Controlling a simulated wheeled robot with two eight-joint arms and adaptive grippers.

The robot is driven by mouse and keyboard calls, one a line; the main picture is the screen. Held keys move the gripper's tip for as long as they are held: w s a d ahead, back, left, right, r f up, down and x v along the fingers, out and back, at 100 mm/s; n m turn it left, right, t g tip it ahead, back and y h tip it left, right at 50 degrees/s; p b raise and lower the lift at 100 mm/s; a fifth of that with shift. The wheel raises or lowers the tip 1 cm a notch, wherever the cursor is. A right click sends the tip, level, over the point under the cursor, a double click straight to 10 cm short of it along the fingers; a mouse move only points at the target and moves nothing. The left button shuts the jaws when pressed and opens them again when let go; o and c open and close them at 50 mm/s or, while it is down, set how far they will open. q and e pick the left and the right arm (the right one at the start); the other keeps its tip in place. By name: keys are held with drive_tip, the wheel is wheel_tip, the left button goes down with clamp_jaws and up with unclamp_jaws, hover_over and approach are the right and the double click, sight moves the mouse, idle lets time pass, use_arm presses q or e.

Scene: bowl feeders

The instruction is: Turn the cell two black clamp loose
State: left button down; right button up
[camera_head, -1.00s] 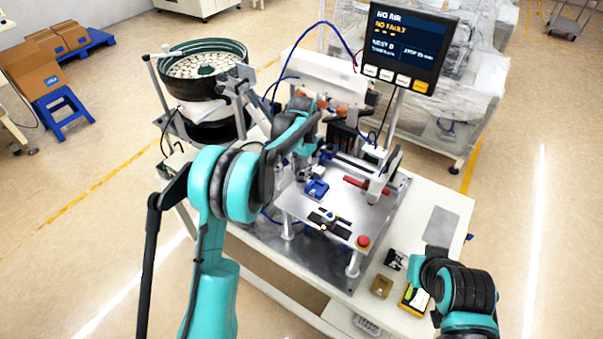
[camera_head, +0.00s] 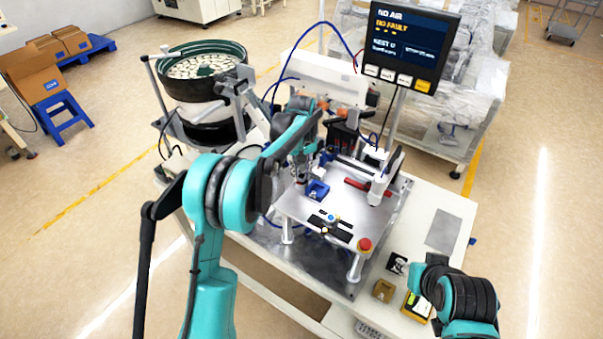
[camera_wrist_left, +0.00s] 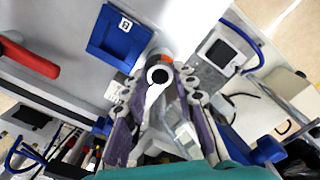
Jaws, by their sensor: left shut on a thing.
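My left gripper (camera_head: 300,177) is at the left edge of the metal plate (camera_head: 290,203), beside a blue square block (camera_head: 318,190). In the left wrist view its two fingers (camera_wrist_left: 158,88) close around a small clamp (camera_wrist_left: 158,74) with a round dark-centred end, a pale lever and an orange bit. The fingers hide much of it, so I cannot tell how far it is turned. The blue block (camera_wrist_left: 118,38) sits just left of the fingers there. My right arm is at the lower right in the head view; its gripper does not show clearly.
A red handle (camera_head: 357,187) and a white upright (camera_head: 380,187) stand right of the block. A red button (camera_head: 364,244) is at the front corner. A bowl feeder (camera_head: 205,75) is at the back left. The screen (camera_head: 408,45) reads NO AIR and NO FAULT.

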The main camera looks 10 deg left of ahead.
sight(301, 176)
use_arm(q)
drive_tip(key=shift+n, duration=0.5)
drive_tip(key=c, duration=1.2)
unclamp_jaws()
wheel_tip(301, 176, up, 12)
